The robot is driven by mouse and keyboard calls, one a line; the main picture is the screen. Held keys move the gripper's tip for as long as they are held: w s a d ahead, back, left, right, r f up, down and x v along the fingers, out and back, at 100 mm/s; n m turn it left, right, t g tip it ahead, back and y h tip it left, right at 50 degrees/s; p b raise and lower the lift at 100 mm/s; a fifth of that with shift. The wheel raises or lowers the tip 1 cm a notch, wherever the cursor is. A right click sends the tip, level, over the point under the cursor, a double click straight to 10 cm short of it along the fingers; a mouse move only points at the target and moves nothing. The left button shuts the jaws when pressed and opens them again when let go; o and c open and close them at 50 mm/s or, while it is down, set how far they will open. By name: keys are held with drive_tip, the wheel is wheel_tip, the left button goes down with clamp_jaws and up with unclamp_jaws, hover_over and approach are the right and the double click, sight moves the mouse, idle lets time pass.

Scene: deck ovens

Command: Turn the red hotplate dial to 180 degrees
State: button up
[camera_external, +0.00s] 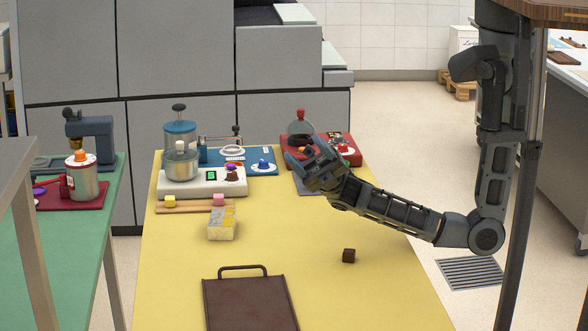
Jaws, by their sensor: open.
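The red hotplate (352,160) stands at the back of the yellow table, right of the other devices. Its red dial (344,148) sits on a pale round scale on its front right part. The dial's exact setting is too small to read. My gripper (303,152) is over the left front part of the hotplate, left of the dial, and hides part of it. It is open. Contact with anything cannot be made out.
A glass vessel with a red knob (300,113) stands behind my gripper. To the left are a blue device with a blue dial (263,164) and a white blender base (200,187).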

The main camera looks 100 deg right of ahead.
drive_tip(key=w+d+f+n+g+h, duration=0.2)
drive_tip(key=d+f+n+g, duration=0.1)
drive_tip(key=d+n, duration=0.2)
drive_tip(key=w+d+f+n+g+h+b, duration=0.1)
drive_tip(key=w+d+f+n+g+h, duration=0.1)
drive_tip(key=d+f+n+g, duration=0.3)
drive_tip(key=w+d+n+g+h, duration=0.1)
drive_tip(key=w+d+n+g, duration=0.1)
drive_tip(key=w+d+n, duration=0.3)
drive_tip(key=g+h+b, duration=0.2)
drive_tip(key=g+h, duration=0.6)
drive_tip(key=h, duration=0.6)
hover_over(343, 144)
drive_tip(key=shift+m, duration=0.3)
wheel_tip(343, 144, down, 4)
drive_tip(key=shift+w+a, duration=0.15)
drive_tip(key=shift+s+f, duration=0.15)
drive_tip(key=shift+s, duration=0.05)
wheel_tip(343, 144, down, 7)
drive_tip(key=shift+f+p, duration=0.15)
drive_tip(key=shift+p, duration=0.3)
drive_tip(key=shift+w, duration=0.1)
drive_tip(key=shift+c, duration=0.2)
